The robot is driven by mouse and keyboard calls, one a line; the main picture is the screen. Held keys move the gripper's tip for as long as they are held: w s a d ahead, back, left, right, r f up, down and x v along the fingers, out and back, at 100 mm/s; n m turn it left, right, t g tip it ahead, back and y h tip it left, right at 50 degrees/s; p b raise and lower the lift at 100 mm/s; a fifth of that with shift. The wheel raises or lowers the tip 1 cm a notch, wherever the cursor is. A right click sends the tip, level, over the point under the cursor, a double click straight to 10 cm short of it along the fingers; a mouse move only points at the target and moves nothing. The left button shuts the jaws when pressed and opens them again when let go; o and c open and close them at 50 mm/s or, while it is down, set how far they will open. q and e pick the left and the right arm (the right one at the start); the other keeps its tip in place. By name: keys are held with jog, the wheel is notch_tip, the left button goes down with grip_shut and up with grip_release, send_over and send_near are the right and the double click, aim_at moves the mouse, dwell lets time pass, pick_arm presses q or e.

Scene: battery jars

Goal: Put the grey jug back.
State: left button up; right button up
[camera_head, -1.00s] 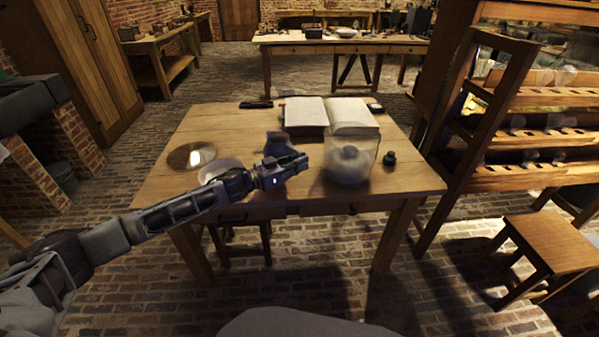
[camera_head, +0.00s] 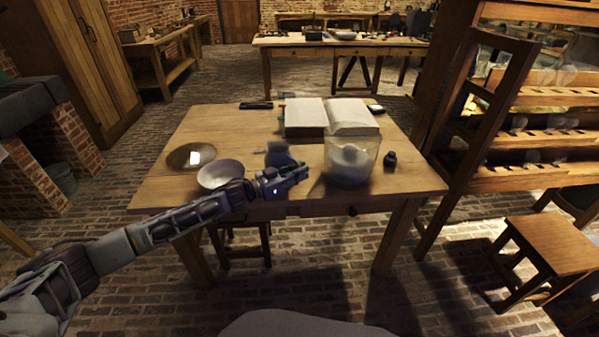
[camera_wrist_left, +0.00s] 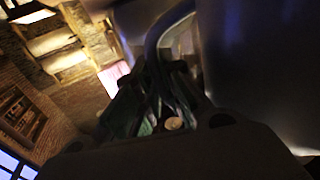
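The grey jug (camera_head: 279,154) is at the middle of the wooden table (camera_head: 215,130), just behind my left gripper (camera_head: 298,173), which hides its lower part. In the left wrist view the jug (camera_wrist_left: 255,70) is a large dark grey body on the right. Its curved handle (camera_wrist_left: 158,35) runs down between the fingers of my left gripper (camera_wrist_left: 162,108). The gripper looks shut on the handle. Whether the jug's base touches the table is hidden. My right gripper is not in view.
A glass jar (camera_head: 351,166) with pale contents stands close on the right, beside a small dark bottle (camera_head: 390,160). A pale bowl (camera_head: 220,174) and a round brown plate (camera_head: 183,156) are on the left.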

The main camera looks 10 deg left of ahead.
pick_arm(q)
jog(key=o, duration=0.4)
jog(key=shift+c, duration=0.2)
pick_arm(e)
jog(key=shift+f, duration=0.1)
pick_arm(q)
jog(key=shift+r, duration=0.1)
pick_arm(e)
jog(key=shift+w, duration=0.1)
pick_arm(q)
jog(key=shift+v, duration=0.8)
jog(key=v, duration=0.4)
jog(key=shift+p, duration=0.35)
jog(key=v, duration=0.6)
jog(key=shift+s+p, duration=0.2)
jog(key=shift+p, duration=0.15)
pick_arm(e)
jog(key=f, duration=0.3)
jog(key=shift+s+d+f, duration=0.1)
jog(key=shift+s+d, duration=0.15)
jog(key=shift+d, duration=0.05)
pick_arm(q)
jog(key=shift+a, duration=0.15)
